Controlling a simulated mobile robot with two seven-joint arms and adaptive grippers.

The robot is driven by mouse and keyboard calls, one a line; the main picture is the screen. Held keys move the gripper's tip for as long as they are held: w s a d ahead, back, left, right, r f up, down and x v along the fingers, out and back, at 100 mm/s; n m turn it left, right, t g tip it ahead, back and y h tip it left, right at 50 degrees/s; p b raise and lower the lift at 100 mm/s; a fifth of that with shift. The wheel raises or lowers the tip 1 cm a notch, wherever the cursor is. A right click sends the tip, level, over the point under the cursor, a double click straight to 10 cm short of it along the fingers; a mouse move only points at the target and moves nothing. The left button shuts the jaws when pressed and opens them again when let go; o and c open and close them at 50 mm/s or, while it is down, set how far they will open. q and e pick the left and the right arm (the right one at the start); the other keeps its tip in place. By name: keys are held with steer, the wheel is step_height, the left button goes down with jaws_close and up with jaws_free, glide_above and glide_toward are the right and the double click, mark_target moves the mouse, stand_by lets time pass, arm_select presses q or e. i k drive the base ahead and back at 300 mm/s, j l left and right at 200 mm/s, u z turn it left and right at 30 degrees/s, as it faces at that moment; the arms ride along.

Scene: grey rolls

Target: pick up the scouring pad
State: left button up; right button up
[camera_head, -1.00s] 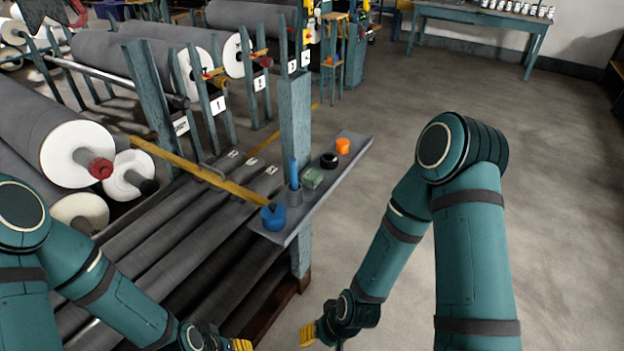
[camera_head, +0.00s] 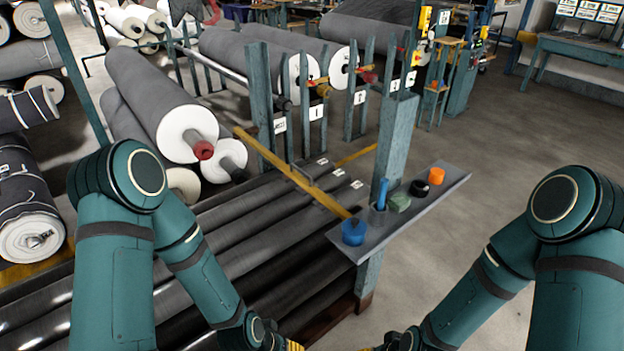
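The scouring pad, a small green block (camera_head: 400,202), lies on a narrow grey shelf (camera_head: 451,184) fixed to a teal post. It sits between a cup with a blue stick in it and a black ring. My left gripper (camera_head: 293,346) shows only as a yellow tip at the bottom edge, below the shelf and well apart from the pad. My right gripper (camera_head: 370,348) is also mostly cut off at the bottom edge, apart from the pad. Whether either one is open or shut cannot be seen.
The shelf also holds a blue round container (camera_head: 353,233), the grey cup (camera_head: 378,217), the black ring (camera_head: 419,188) and an orange item (camera_head: 436,176). The teal post (camera_head: 396,135) rises behind the shelf. Dark rolls (camera_head: 260,235) lie to the left. Floor to the right is clear.

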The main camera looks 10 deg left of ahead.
mark_target(398, 203)
steer(key=i+l+u, duration=0.1)
steer(key=l+u, duration=0.4)
steer(key=l, duration=0.2)
steer(key=l+u, duration=0.5)
steer(key=l, duration=0.25)
